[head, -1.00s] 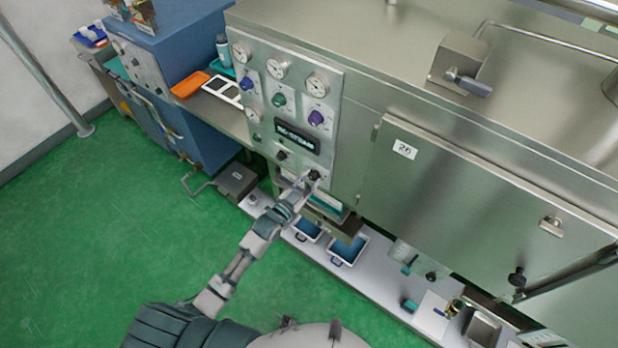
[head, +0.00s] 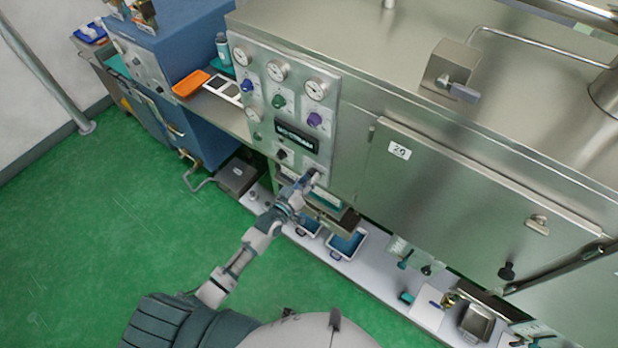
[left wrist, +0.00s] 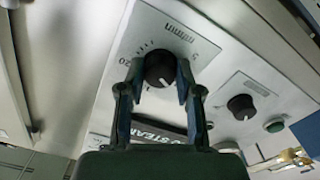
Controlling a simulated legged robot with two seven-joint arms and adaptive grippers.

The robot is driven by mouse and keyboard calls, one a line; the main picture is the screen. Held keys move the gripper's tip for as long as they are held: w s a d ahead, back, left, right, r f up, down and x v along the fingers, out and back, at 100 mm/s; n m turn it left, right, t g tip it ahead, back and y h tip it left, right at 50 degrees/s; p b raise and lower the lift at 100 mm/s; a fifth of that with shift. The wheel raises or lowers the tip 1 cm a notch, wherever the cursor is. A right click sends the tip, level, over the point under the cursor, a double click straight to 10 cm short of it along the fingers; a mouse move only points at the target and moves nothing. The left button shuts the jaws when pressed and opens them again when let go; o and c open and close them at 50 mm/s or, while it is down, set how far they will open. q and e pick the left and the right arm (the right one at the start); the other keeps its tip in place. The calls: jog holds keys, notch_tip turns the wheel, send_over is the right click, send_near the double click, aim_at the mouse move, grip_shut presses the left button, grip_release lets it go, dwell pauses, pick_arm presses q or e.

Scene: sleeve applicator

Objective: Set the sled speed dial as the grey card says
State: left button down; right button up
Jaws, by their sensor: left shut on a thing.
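The sled speed dial is probably the black knob (left wrist: 160,68) on the metal panel in the left wrist view, with a printed scale marked "m/min" around it and a pale pointer line on its face. My left gripper (left wrist: 155,75) is shut on it, one finger on each side. In the head view, my left gripper (head: 309,178) is at the panel's lower right corner and largely hides this knob. I cannot make out a grey card with readable writing. My right gripper is not in view.
The gauge panel (head: 262,118) carries several gauges, coloured knobs and a dark sign. A second black knob (left wrist: 241,107) sits beside the gripped one. Trays (head: 346,246) stand on the low shelf below. Green floor (head: 100,235) lies open at left.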

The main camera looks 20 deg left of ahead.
pick_arm(q)
jog(key=shift+a+r+n, duration=0.1)
jog(key=shift+n, duration=0.2)
jog(key=c, duration=0.8)
grip_release()
jog(key=shift+w, duration=0.1)
jog(key=shift+o, duration=0.2)
jog(key=v, duration=1.2)
